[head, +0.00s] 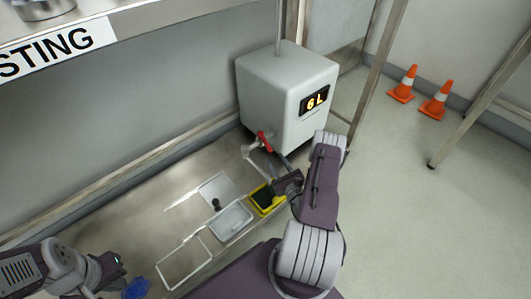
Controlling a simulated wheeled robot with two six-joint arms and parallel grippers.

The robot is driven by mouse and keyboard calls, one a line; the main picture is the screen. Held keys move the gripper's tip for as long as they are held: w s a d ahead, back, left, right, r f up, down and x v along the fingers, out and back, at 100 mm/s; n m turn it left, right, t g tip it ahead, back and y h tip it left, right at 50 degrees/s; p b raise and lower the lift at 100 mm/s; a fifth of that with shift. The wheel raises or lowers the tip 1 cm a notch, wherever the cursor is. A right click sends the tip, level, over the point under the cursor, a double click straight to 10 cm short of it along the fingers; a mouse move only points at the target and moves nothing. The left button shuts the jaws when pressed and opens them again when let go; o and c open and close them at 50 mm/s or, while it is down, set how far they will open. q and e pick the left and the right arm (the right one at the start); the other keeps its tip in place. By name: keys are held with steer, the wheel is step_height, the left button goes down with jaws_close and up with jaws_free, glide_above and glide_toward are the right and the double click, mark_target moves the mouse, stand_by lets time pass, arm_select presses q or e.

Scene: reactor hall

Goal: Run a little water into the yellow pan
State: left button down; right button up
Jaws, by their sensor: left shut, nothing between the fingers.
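The yellow pan (256,205) sits on the metal bench, dark inside; I cannot tell whether it holds water. The grey tank (270,85) stands behind it with an orange display reading "6 L". Its red tap handle (264,142) and pale spout (252,157) are at its lower front, above and just behind the pan. My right gripper (280,187) is at the pan's right edge; its fingers are too small and dark to tell if they grip it. My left gripper (120,268) is shut and empty at the lower left, well away from the pan.
A white tray (233,219), a pale plate (216,188) and an empty wire-like frame (186,262) lie left of the pan. A blue crumpled item (137,288) is beside my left gripper. A shelf (130,18) overhangs the upper left. Orange cones (404,84) stand on the floor.

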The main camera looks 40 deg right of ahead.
mark_target(268, 148)
steer(key=b+x, duration=0.5)
steer(key=x, duration=0.3)
steer(key=shift+f+b, duration=0.15)
steer(key=shift+b, duration=0.2)
steer(key=shift+w+d, duration=0.15)
steer(key=shift+w, duration=0.4)
steer(key=shift+r, duration=0.25)
jaws_close()
